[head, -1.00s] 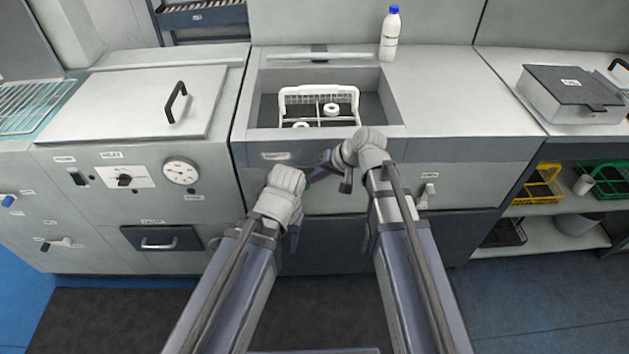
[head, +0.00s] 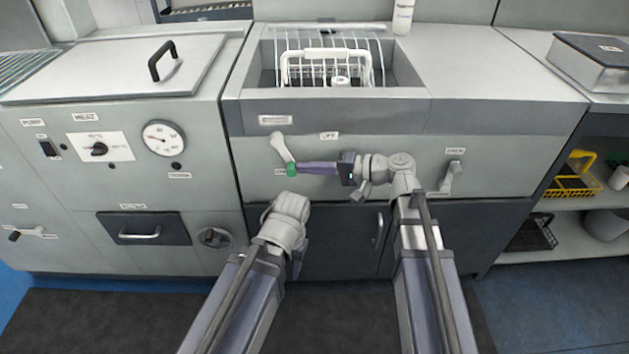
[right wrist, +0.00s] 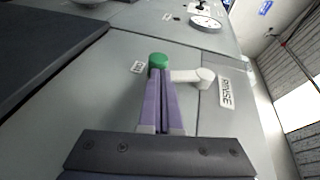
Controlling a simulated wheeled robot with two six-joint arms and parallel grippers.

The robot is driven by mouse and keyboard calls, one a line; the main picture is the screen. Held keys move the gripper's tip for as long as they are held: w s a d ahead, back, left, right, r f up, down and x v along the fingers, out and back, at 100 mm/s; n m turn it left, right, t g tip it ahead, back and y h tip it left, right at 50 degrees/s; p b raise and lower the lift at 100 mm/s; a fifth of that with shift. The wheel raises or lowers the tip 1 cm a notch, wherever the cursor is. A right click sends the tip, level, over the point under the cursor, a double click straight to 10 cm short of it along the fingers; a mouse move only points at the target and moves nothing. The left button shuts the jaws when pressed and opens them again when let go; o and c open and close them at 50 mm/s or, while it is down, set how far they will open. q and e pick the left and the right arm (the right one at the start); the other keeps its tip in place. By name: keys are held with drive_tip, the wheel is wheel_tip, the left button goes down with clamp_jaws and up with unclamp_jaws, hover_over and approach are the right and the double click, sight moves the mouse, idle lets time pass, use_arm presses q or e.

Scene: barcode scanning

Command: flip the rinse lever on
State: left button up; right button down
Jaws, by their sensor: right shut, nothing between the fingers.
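The rinse lever (head: 284,151) is a white arm with a green knob (head: 292,170) on the grey front panel below the basin. It hangs down and slightly right from its pivot, under a label that reads RINSE in the right wrist view (right wrist: 227,93). A small label sits beside the knob. My right gripper (head: 299,168) comes from the right with its purple fingers shut and empty. Their tips are at the green knob, which also shows at the fingertips in the right wrist view (right wrist: 158,61); contact is hard to tell. My left gripper (head: 300,251) hangs lower, mostly hidden behind its wrist.
A second white lever (head: 451,179) is on the panel at the right. Above is a basin (head: 407,92) with a white wire basket (head: 287,68). A white bottle (head: 403,15) stands behind. A cabinet with dials and a switch is at the left.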

sight(296, 174)
drive_tip(key=a+f+y+b, duration=0.2)
drive_tip(key=b, duration=0.3)
drive_tip(key=shift+f+m+t, duration=0.15)
drive_tip(key=shift+m+t, duration=0.15)
drive_tip(key=shift+m, duration=0.1)
drive_tip(key=shift+a+y+b, duration=0.3)
drive_tip(key=shift+b, duration=0.05)
use_arm(q)
wheel_tip(296, 174, down, 8)
drive_tip(key=shift+r, duration=0.25)
use_arm(e)
drive_tip(key=shift+a, duration=0.2)
use_arm(q)
drive_tip(key=shift+d, duration=0.1)
use_arm(e)
drive_tip(key=shift+a, duration=0.1)
